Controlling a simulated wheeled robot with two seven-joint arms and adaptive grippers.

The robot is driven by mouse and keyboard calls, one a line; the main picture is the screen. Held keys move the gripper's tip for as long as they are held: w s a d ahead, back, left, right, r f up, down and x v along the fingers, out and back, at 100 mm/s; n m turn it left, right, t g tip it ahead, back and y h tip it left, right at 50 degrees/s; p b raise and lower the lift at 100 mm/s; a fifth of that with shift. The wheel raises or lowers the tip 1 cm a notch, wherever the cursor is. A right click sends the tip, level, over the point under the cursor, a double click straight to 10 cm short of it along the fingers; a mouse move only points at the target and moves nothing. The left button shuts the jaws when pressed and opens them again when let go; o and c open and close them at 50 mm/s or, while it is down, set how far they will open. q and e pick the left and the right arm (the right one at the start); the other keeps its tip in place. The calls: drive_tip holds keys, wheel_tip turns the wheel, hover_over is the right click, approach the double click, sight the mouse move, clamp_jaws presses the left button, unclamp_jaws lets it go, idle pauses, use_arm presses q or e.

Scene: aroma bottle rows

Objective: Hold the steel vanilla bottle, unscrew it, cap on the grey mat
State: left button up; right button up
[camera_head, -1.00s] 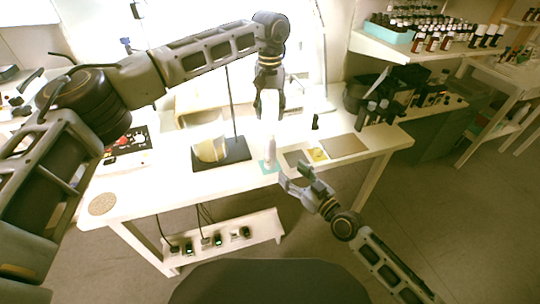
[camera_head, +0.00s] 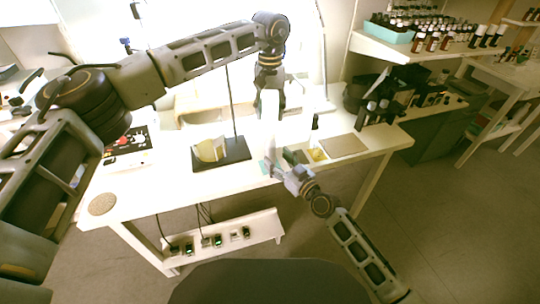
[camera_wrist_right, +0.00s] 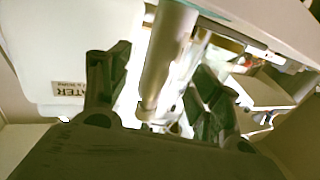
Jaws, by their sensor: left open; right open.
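The pale steel bottle (camera_head: 270,142) stands upright on the teal mat (camera_head: 264,168) near the table's front edge. In the right wrist view the bottle (camera_wrist_right: 168,55) appears as a pale cylinder between the two fingers of my open right gripper (camera_wrist_right: 158,95), with gaps on both sides. In the head view my right gripper (camera_head: 282,164) is low at the bottle's front. My left gripper (camera_head: 269,100) is open, pointing down just above the bottle. A small grey-brown mat right of the bottle is mostly hidden by my right gripper.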

sight(270, 131)
drive_tip(key=shift+x, duration=2.45)
clamp_jaws()
use_arm(q)
drive_tip(key=shift+n, duration=0.4)
drive_tip(key=shift+n, duration=1.9)
drive_tip(key=shift+f, duration=0.1)
drive_tip(key=shift+f, duration=3.95)
